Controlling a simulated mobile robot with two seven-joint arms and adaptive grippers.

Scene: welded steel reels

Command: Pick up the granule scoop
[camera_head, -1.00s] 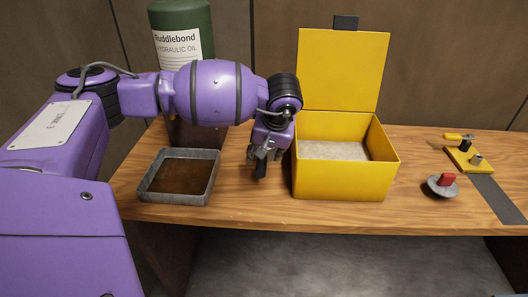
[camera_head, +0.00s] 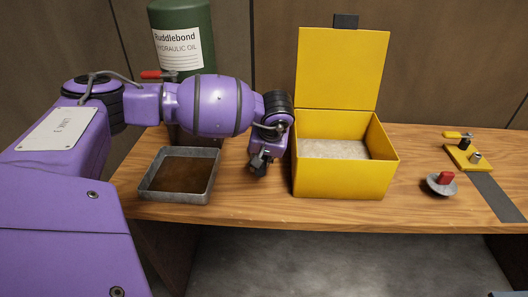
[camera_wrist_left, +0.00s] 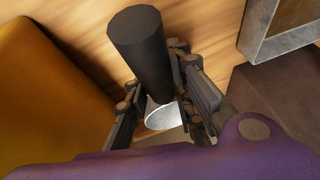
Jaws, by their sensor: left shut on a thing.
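The granule scoop shows in the left wrist view as a dark cylindrical handle (camera_wrist_left: 142,48) with part of a pale metal scoop end (camera_wrist_left: 163,115) below it. My left gripper (camera_wrist_left: 160,95) is shut on the scoop, its fingers on either side of it. The rest of the scoop end is hidden by the fingers and wrist. In the head view the left gripper (camera_head: 259,164) is over the wooden bench, between the grey tray and the yellow box. The scoop is hard to make out there. My right gripper is not in view.
The open yellow box (camera_head: 343,180) holding pale granules stands right of the gripper, its lid upright. A shallow grey tray (camera_head: 180,198) lies to the left. A green oil drum (camera_head: 183,20) stands behind. A red-knobbed disc (camera_head: 441,187) and yellow fixture (camera_head: 462,158) are at right.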

